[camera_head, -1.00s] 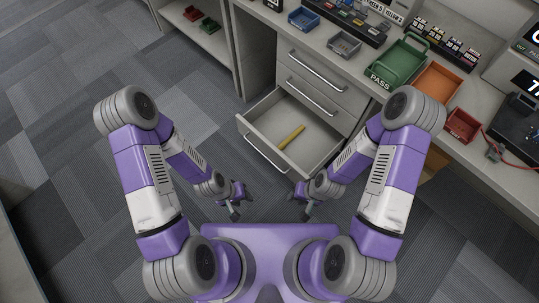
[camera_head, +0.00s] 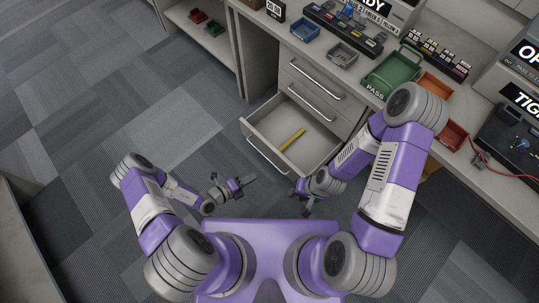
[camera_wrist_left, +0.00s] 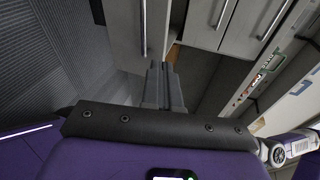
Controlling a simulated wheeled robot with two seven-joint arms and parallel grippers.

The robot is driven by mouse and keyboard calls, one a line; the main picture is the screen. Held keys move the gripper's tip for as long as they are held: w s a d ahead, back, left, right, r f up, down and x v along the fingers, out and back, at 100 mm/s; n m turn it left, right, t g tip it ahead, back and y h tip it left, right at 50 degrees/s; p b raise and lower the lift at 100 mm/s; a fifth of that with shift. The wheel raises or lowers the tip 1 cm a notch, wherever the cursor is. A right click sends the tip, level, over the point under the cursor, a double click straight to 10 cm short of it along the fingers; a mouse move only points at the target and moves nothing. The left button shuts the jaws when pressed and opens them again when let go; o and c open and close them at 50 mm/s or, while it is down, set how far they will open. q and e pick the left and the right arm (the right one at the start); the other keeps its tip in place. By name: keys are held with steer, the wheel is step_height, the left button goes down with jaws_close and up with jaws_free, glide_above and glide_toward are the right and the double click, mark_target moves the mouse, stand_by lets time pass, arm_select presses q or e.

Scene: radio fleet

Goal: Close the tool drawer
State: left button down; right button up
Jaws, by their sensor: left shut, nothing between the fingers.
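The tool drawer (camera_head: 268,118) is the lowest one of the grey desk unit and is pulled well out. In the left wrist view the shut fingers (camera_wrist_left: 163,87) point ahead toward the drawer unit; contact there cannot be told. My right gripper (camera_head: 302,204) hangs in front of the drawer's right corner, its fingers apparently spread and empty.
Two closed drawers (camera_head: 316,80) sit above the open one. The desk top holds a green PASS tray (camera_head: 392,73), a grey tray (camera_head: 343,53), a blue tray (camera_head: 304,28) and a red tray (camera_head: 453,134). Carpet (camera_head: 90,120) to the left is clear.

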arm_select(q)
steer(key=w+a+n+t+y, duration=0.1)
steer(key=w+a+n+t, duration=0.1)
steer(key=b, duration=0.4)
glide_toward(275, 153)
steer(key=x, duration=0.5)
steer(key=shift+d+f, duration=0.1)
steer(key=shift+f, duration=0.25)
steer(key=shift+w+d, duration=0.4)
steer(key=shift+w, duration=0.1)
steer(key=shift+r, duration=0.1)
steer(key=shift+d, duration=0.15)
